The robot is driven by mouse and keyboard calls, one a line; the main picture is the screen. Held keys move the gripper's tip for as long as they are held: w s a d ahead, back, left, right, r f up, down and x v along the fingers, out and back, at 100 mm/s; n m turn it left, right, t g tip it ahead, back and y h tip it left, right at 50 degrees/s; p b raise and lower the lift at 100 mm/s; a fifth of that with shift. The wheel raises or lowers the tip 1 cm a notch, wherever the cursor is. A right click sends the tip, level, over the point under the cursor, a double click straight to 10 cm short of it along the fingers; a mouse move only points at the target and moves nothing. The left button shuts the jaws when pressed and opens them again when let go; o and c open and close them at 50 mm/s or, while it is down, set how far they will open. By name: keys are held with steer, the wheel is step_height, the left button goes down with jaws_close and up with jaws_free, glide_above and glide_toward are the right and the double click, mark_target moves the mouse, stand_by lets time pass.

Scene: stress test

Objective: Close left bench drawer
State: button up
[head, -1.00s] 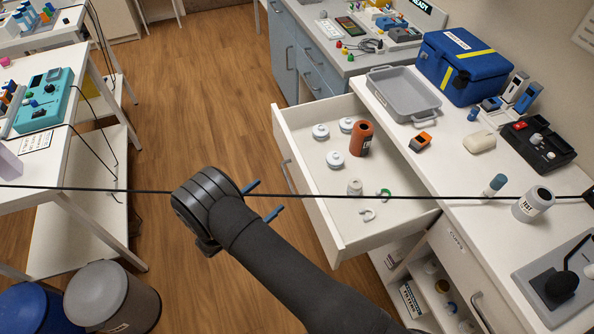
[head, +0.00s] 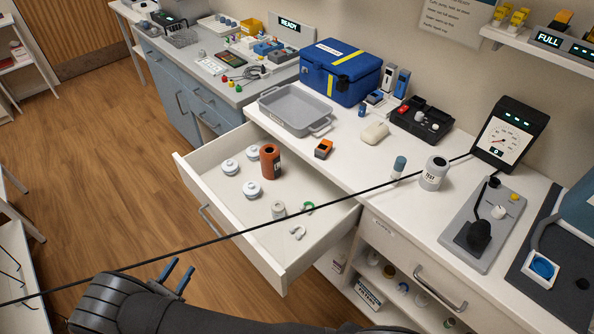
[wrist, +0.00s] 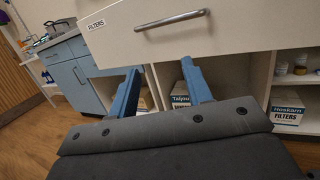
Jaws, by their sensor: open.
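The left bench drawer (head: 300,262) is white and stands pulled far out from the bench, with its handle (head: 219,231) on the front. Inside lie several white lidded pots (head: 251,188), an orange-brown jar (head: 270,162), a small grey jar (head: 278,210) and two small curved pieces (head: 298,232). My gripper (head: 180,272) is open and empty, out in front of the drawer front and apart from it. In the wrist view the two blue fingers (wrist: 161,68) point at the drawer front (wrist: 235,35), which bears a FILTERS label and a metal handle (wrist: 172,20).
A thin black cable (head: 225,238) crosses the head view in front of the drawer. The bench top (head: 350,165) holds a grey tray (head: 297,113), a blue case (head: 341,75) and a gauge (head: 503,135). Open shelves (head: 350,282) with boxes lie below. The wood floor left of the drawer is clear.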

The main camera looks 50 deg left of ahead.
steer(key=shift+d, duration=0.15)
steer(key=c, duration=0.7)
steer(key=d+m+g+y, duration=0.1)
steer(key=d+m, duration=0.1)
steer(key=d, duration=0.1)
steer(key=d+m+g+y, duration=0.1)
steer(key=d+m, duration=0.1)
steer(key=d, duration=0.1)
steer(key=d+r+m+g+y, duration=0.1)
steer(key=d+m+y, duration=0.1)
steer(key=d, duration=0.1)
steer(key=shift+w+d, duration=0.15)
steer(key=shift+d, duration=0.05)
jaws_close()
steer(key=m+g+y, duration=0.2)
steer(key=m+g, duration=0.1)
steer(key=m, duration=0.4)
glide_toward(245, 247)
steer(key=shift+x, duration=3.05)
